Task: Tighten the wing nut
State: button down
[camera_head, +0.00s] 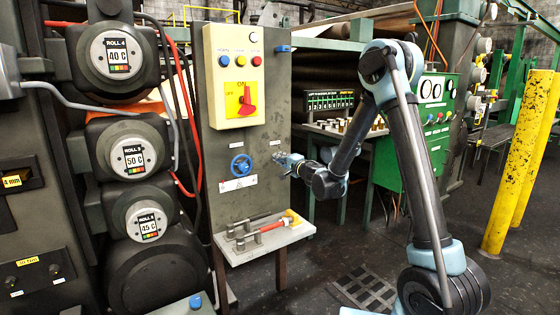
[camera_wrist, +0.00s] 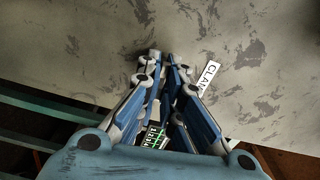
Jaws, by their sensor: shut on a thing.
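My gripper (camera_head: 281,158) is at the grey panel (camera_head: 262,112), right of the blue handwheel (camera_head: 241,165). In the wrist view my gripper (camera_wrist: 165,60) has its fingers converging, with their tips at the panel face. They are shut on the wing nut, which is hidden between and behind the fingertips. I cannot tell its angle. A white label reading "CLAM…" (camera_wrist: 209,76) is just right of the fingertips in the wrist view, its end covered by a finger.
A yellow control box (camera_head: 238,75) with a red switch sits above the handwheel. A shelf (camera_head: 240,254) with a red-handled tool (camera_head: 274,226) juts out below. Rollers with gauges (camera_head: 135,160) stand left. A green cabinet (camera_head: 425,150) and yellow posts (camera_head: 520,160) are right.

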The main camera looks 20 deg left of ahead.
jog(key=shift+w+d, duration=0.1)
dwell(0.5)
jog(key=c, duration=1.8)
grip_release()
jog(key=shift+f, duration=0.1)
jog(key=shift+o, duration=0.2)
jog(key=v, duration=1.2)
jog(key=shift+f, duration=0.1)
